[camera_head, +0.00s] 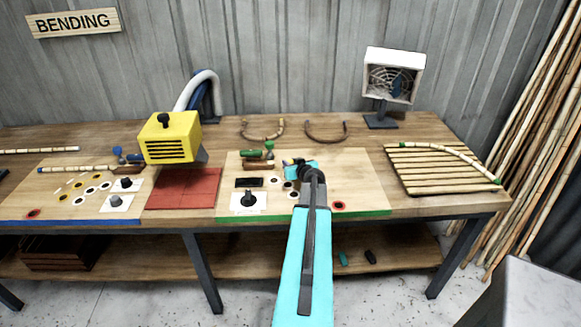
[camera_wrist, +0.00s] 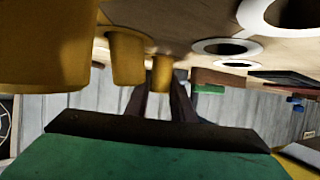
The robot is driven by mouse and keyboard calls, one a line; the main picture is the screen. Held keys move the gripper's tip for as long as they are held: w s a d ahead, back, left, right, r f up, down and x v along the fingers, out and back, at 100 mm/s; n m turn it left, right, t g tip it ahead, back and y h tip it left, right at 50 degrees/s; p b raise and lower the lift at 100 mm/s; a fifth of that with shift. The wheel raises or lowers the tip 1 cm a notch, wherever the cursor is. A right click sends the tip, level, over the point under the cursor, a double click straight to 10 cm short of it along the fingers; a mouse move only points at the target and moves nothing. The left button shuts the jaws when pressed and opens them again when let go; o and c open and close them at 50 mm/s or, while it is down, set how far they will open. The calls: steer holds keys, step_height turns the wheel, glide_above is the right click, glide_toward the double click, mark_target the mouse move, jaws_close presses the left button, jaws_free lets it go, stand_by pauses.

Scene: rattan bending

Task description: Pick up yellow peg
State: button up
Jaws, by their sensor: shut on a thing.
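My gripper (camera_head: 296,169) is low over the green-edged board (camera_head: 340,183), left of the arm's end in the head view. In the wrist view, which looks upside down, its two dark fingers (camera_wrist: 160,88) close on a small yellow peg (camera_wrist: 161,70). The peg's end is between the fingertips, and it seems close to the board. Two more yellow pegs stand nearer the camera: a medium one (camera_wrist: 128,60) and a large one (camera_wrist: 45,45) at the left edge. In the head view the held peg is mostly hidden by my gripper.
White-ringed holes (camera_wrist: 226,47) lie beside the pegs. A black knob (camera_head: 248,198) and a green clamp (camera_head: 255,153) are left of my gripper. A yellow machine (camera_head: 171,138) stands further left, a fan (camera_head: 393,80) at the back right. The board's right side is mostly clear.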

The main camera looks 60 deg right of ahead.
mark_target(291, 161)
steer(key=shift+r+b, duration=1)
steer(key=shift+r, duration=3.4)
